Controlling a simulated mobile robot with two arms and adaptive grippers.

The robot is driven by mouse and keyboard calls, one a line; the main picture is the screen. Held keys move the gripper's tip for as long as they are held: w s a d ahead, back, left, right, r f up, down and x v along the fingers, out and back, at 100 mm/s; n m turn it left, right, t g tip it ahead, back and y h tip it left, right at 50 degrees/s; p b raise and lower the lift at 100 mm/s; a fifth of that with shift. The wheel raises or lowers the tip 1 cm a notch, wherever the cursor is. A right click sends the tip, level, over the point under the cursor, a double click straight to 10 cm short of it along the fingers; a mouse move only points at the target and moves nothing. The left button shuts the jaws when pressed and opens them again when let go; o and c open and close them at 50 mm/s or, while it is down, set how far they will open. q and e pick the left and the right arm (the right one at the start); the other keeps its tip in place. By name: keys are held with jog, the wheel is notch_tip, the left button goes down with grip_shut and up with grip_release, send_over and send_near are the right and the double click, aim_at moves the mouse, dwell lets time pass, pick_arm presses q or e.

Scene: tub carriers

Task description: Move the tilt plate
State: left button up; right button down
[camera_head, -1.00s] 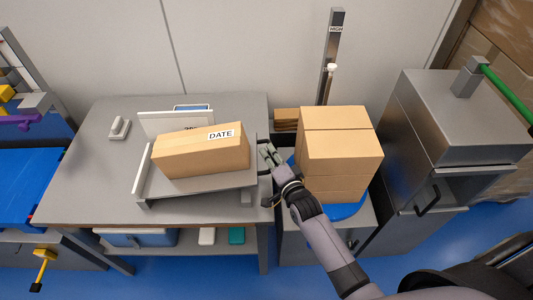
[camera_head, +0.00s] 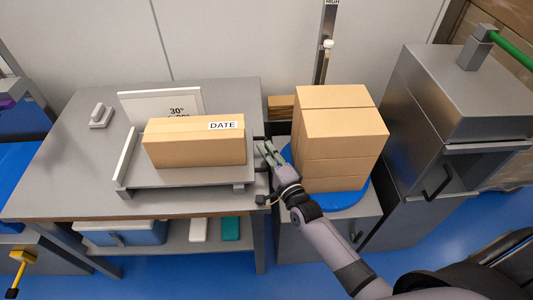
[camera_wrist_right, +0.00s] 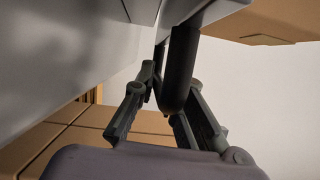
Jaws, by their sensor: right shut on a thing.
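The tilt plate (camera_head: 190,176) is a grey plate with a white side guide on the grey bench, and looks close to level in the head view. A cardboard box (camera_head: 190,150) labelled DATE lies on it. A white card (camera_head: 135,107) reading 30° stands behind, its lower part hidden by the box. My right gripper (camera_head: 264,152) is at the plate's right edge. In the right wrist view its fingers (camera_wrist_right: 168,82) are shut on a dark rounded handle (camera_wrist_right: 181,75) beneath a light edge. My left gripper is not in view.
Stacked cardboard boxes (camera_head: 338,135) stand on a blue round base (camera_head: 352,196) just right of my right gripper. A grey cabinet (camera_head: 462,95) is farther right. A small grey handle-like piece (camera_head: 101,116) sits on the bench's left, which is otherwise clear. An upright post (camera_head: 324,62) rises behind.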

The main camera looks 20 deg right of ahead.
jog(key=shift+s+f, duration=0.15)
jog(key=shift+f, duration=0.35)
jog(key=c, duration=1.8)
grip_release()
jog(key=shift+f, duration=0.1)
jog(key=shift+o, duration=0.7)
jog(key=shift+d, duration=0.1)
jog(key=shift+r, duration=0.2)
jog(key=s+d, duration=0.1)
jog(key=s, duration=1)
jog(key=shift+s+d, duration=0.2)
jog(key=shift+s, duration=0.2)
jog(key=shift+f, duration=0.15)
